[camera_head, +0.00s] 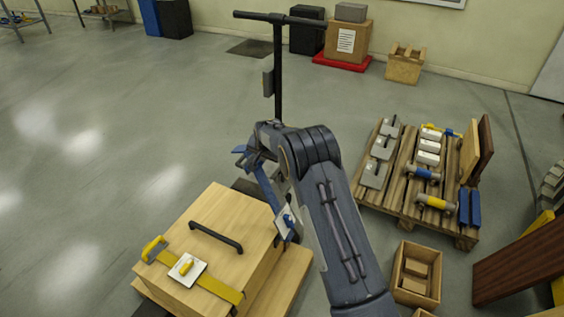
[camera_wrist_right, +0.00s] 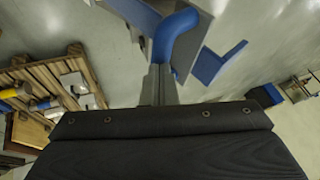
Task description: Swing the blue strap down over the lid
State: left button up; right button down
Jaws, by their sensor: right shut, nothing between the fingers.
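A wooden box with a pale lid (camera_head: 217,224) stands at lower centre in the head view, a black handle (camera_head: 216,236) on top. A yellow strap (camera_head: 217,289) lies across the lid, with a white plate and yellow knob. The blue strap (camera_head: 265,187) stands raised at the lid's right side, a white plate with a blue knob at its lower end. Its blue upper end also shows in the right wrist view (camera_wrist_right: 178,33). My right gripper (camera_wrist_right: 160,82) is shut and empty, close beside that blue end; I cannot tell if they touch. My left gripper is out of view.
A pallet (camera_head: 402,205) with grey blocks and tools stands at right, a small wooden crate (camera_head: 416,291) in front of it. A black T-handled post (camera_head: 278,70) rises behind my right arm. The floor at left is clear.

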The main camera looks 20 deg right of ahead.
aim_at(251, 157)
jog(key=shift+w+a+f, duration=0.25)
jog(key=shift+w+a, duration=0.5)
jog(key=shift+w, duration=0.2)
jog(key=shift+w+a+f, duration=0.25)
jog(key=shift+w+a, duration=0.5)
jog(key=shift+w, duration=0.2)
